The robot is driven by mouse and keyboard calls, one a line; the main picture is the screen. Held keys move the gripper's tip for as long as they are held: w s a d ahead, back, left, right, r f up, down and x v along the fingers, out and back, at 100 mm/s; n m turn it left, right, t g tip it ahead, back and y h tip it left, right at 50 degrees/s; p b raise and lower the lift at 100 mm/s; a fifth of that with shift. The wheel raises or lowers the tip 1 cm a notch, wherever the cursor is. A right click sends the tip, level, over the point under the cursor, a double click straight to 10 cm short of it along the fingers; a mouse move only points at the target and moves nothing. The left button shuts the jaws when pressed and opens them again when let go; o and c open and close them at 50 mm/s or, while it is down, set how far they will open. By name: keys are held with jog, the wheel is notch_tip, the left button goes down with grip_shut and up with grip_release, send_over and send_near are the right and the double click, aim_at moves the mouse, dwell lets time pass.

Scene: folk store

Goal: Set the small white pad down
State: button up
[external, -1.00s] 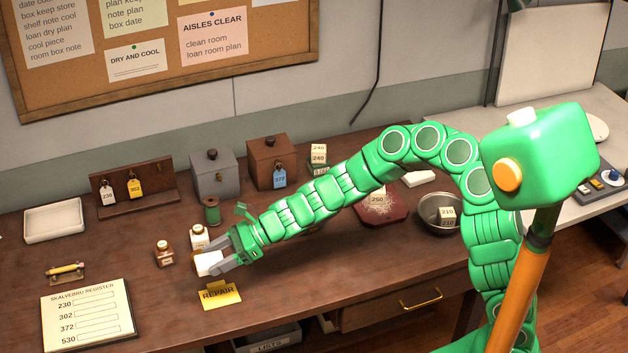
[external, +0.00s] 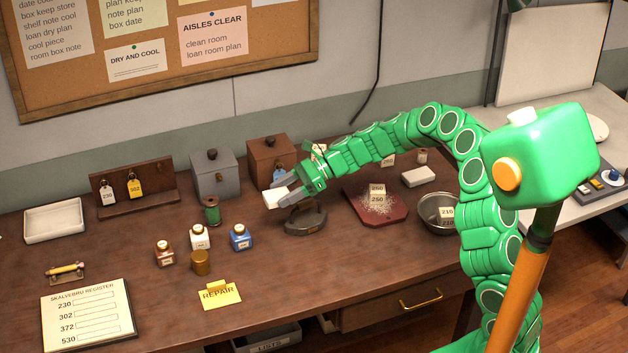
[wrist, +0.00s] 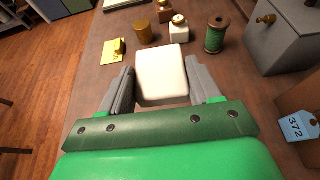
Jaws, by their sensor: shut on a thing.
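My gripper (external: 280,191) is shut on the small white pad (external: 272,200), raised above the brown table. In the wrist view the pad (wrist: 161,75) lies between the two grey fingers of my gripper (wrist: 163,88). The pad's underside is hidden.
Green spool (external: 212,212), white-labelled bottle (external: 200,237), blue bottle (external: 240,238) and brass jar (external: 200,263) stand left of the stand. A red board (external: 377,207), a metal bowl (external: 437,213) and another white block (external: 418,177) are to the right.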

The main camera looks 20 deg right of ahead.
jog(key=shift+w+d+f, duration=0.15)
jog(key=shift+d, duration=0.35)
jog(key=shift+w+d+f, duration=0.1)
jog(key=shift+w, duration=0.05)
jog(key=w+a+f, duration=0.4)
jog(key=w, duration=0.4)
send_over(258, 212)
jog(key=shift+f, duration=2.65)
jog(key=shift+w+a+f, duration=0.1)
jog(key=shift+w+f, duration=0.05)
jog(key=shift+f, duration=1.65)
jog(key=shift+f, duration=0.15)
